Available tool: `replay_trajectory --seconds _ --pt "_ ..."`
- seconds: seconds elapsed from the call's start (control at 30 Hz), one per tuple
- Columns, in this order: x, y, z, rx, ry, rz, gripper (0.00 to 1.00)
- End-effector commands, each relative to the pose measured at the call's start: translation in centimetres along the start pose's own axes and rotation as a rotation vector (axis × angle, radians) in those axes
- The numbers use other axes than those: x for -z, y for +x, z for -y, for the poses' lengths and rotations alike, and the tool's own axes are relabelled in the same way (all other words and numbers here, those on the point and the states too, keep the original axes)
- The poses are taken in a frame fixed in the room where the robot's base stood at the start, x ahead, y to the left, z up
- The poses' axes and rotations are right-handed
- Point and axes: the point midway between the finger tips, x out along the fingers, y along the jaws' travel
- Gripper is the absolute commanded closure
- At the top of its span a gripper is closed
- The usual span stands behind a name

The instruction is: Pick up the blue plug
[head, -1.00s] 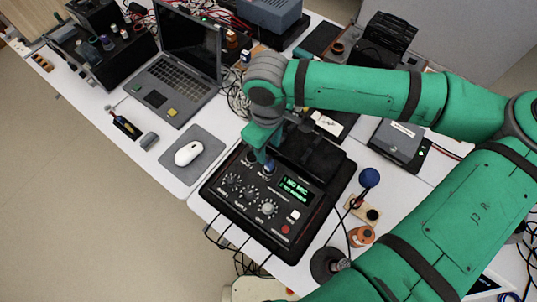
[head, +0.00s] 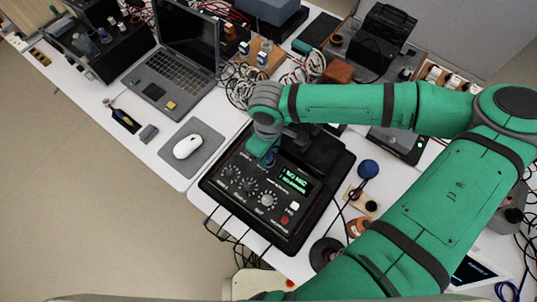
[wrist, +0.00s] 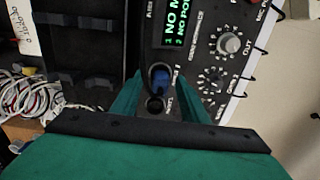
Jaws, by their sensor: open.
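The blue plug (wrist: 161,78) sits in a socket at the edge of the black speaker-test box (wrist: 235,75), below its green-lit display in the wrist view. My gripper (wrist: 159,76) is open, with one green finger on each side of the plug. I cannot tell whether either finger touches it. In the head view my gripper (head: 263,152) is over the upper left part of the box (head: 235,205) and mostly hides the plug.
A dark round socket (wrist: 155,104) is beside the plug. Knobs (head: 232,174) and a display (head: 292,181) are on the box. A mouse (head: 187,147) on a grey pad and a laptop (head: 175,65) stand left. A blue ball-topped stand (head: 368,169) is right.

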Motion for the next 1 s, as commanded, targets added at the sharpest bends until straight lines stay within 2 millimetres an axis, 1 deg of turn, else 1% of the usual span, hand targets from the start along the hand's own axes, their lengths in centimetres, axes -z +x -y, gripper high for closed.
replay_trajectory --seconds 0.07,0.1,0.17,0.2,0.27,0.67,0.77,0.87,0.97,1.0 --pt "0.0 0.0 0.0 0.000 0.000 0.000 0.60" --pt "0.0 0.0 0.0 0.000 0.000 0.000 0.62" --pt "0.0 0.0 0.0 0.000 0.000 0.000 0.76" --pt "0.0 0.0 0.0 0.000 0.000 0.000 0.86" --pt "0.0 0.0 0.0 0.000 0.000 0.000 1.00" --pt "0.1 -0.3 0.0 0.000 -0.001 -0.001 1.00" --pt "0.2 -0.9 0.0 -0.001 -0.003 -0.002 1.00" --pt "0.3 -1.9 0.2 0.000 -0.007 -0.002 1.00" --pt "0.5 -3.4 0.4 0.000 -0.014 -0.003 1.00" --pt "0.7 -4.0 0.8 0.000 -0.017 -0.003 1.00"
